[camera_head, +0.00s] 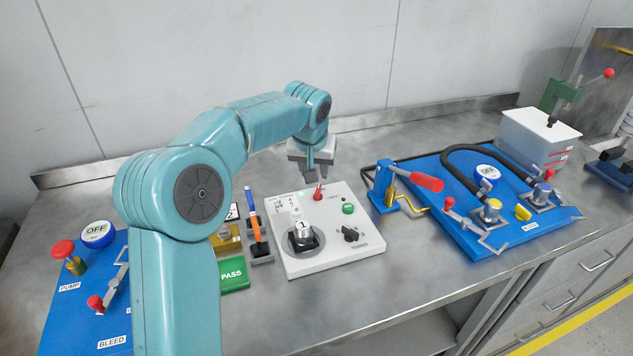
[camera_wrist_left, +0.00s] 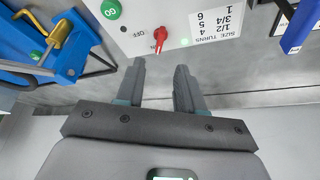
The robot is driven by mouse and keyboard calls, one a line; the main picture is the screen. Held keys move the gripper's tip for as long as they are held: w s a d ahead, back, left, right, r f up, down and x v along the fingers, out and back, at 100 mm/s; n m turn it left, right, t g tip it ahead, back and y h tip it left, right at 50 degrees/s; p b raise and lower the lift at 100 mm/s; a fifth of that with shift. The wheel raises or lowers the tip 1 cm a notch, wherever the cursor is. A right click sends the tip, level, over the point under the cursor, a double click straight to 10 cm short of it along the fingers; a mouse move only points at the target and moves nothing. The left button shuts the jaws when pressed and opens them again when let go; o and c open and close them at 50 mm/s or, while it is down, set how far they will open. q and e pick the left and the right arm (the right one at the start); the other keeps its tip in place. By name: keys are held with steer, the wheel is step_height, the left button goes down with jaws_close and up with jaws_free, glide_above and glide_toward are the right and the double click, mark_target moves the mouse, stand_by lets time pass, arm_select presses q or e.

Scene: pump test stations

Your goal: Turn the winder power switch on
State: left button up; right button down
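The white winder box (camera_head: 345,231) stands mid-bench with its red power switch (camera_head: 318,192) near its back edge. The switch (camera_wrist_left: 160,37) also shows at the top of the left wrist view, with an OFF label to its left and a green spot (camera_wrist_left: 185,42) to its right. I cannot tell for sure which way the lever is set. My left gripper (camera_head: 317,172) is just behind and above the switch, pointing down. In the left wrist view, its two fingers (camera_wrist_left: 160,69) are apart and empty, with the switch just beyond the gap, not visibly touched. My right gripper is out of view.
The box carries a green GO button (camera_head: 348,208), a black knob (camera_head: 350,233) and a spindle (camera_head: 303,235). To its right is a blue clamp with a red handle (camera_head: 425,181). To its left are an orange-handled tool (camera_head: 255,228) and a green PASS block (camera_head: 233,275).

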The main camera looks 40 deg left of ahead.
arm_select(q)
steer(key=v, duration=0.5)
steer(key=shift+s+r, duration=0.15)
steer(key=shift+r, duration=0.25)
steer(key=shift+d, duration=0.1)
